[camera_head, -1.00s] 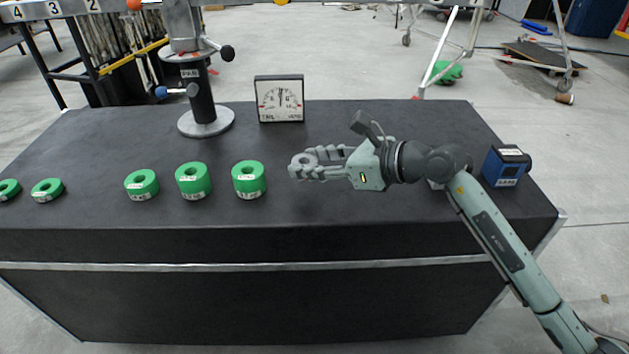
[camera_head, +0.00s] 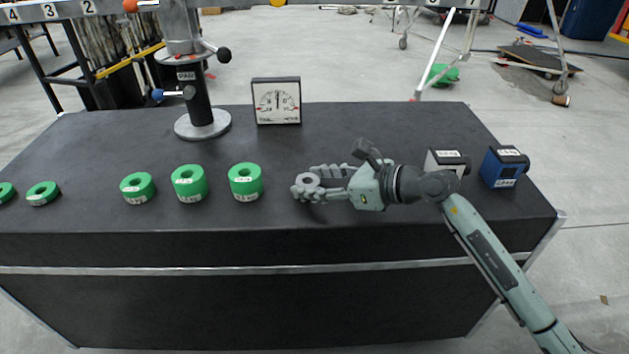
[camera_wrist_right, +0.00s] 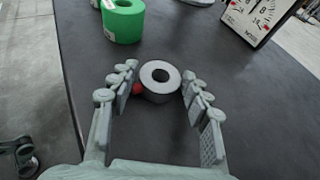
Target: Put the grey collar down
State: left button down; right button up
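The grey collar (camera_head: 308,181), a short ring with a dark hole, lies flat between the fingertips of my right gripper (camera_head: 307,184). In the right wrist view the collar (camera_wrist_right: 160,82) sits between the two finger tips (camera_wrist_right: 160,78), with a small red knob at its left side. The fingers appear to touch its sides. The gripper is low over the black table, right of the green collars. I cannot tell whether the collar's underside touches the table. My left gripper is out of view.
Several green collars (camera_head: 246,181) stand in a row on the black table (camera_head: 400,125). A dial gauge (camera_head: 276,101) and a post with a round base (camera_head: 203,124) stand behind. A white block (camera_head: 446,161) and a blue block (camera_head: 504,167) stand at right. The front strip is bare.

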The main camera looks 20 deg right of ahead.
jog(key=shift+o, duration=0.7)
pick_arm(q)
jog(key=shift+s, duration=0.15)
pick_arm(e)
jog(key=shift+r, duration=0.1)
jog(key=v, duration=1)
jog(key=shift+s+d, duration=0.25)
jog(key=shift+s, duration=0.05)
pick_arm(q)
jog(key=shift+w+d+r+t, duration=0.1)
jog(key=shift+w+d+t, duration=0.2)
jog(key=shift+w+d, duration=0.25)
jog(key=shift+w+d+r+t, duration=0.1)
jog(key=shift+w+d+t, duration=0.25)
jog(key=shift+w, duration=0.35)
pick_arm(e)
jog(key=shift+s+d+r, duration=0.3)
jog(key=shift+s+d, duration=0.1)
jog(key=shift+s, duration=0.05)
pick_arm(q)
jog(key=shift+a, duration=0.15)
